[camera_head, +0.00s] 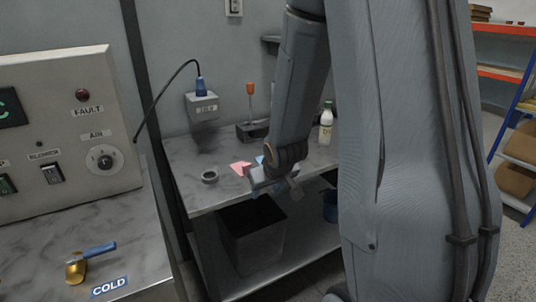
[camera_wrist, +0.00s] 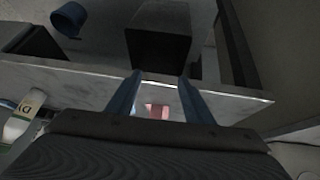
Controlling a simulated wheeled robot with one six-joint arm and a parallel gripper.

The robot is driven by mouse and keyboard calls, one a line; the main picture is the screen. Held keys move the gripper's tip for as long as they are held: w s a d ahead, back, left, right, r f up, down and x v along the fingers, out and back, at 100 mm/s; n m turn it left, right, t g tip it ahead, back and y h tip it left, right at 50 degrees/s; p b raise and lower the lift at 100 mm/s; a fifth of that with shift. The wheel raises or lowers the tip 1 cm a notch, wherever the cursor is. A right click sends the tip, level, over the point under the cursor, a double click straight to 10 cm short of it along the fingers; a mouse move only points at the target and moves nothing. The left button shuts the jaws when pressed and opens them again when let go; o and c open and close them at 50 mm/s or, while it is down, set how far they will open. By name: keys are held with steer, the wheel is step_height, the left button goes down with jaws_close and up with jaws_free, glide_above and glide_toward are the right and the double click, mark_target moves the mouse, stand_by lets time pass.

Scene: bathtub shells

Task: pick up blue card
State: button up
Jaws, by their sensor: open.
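A small blue patch (camera_head: 259,159), likely the blue card, shows on the marble-topped bench just behind my gripper in the head view; most of it is hidden by my arm. A pink card (camera_head: 240,168) lies to its left. My gripper (camera_head: 272,189) is over the front part of the bench. In the wrist view my gripper (camera_wrist: 160,80) has its two blue fingers apart with nothing between the tips. The pink card (camera_wrist: 157,111) shows between the fingers, beyond them on the bench. I cannot make out the blue card in the wrist view.
A black bin (camera_head: 252,245) and a blue bucket (camera_wrist: 68,19) are below.

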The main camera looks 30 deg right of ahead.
steer(key=w+d+t, duration=0.1)
steer(key=w+d, duration=0.1)
steer(key=w+d+t+p, duration=0.1)
steer(key=w+d, duration=0.1)
steer(key=w+d+r+t+p, duration=0.1)
steer(key=w+d, duration=0.1)
steer(key=shift+w+t, duration=0.3)
steer(key=shift+t, duration=0.1)
steer(key=w+d+t, duration=0.1)
steer(key=w+d+r+t+y+p, duration=0.1)
steer(key=d+t, duration=0.1)
steer(key=shift+d+r, duration=0.1)
steer(key=shift+r, duration=0.1)
steer(key=shift+w+p, duration=0.25)
steer(key=shift+p, duration=0.1)
steer(key=shift+p+x, duration=1.25)
steer(key=shift+x, duration=2.45)
steer(key=c, duration=1.1)
steer(key=shift+r, duration=0.1)
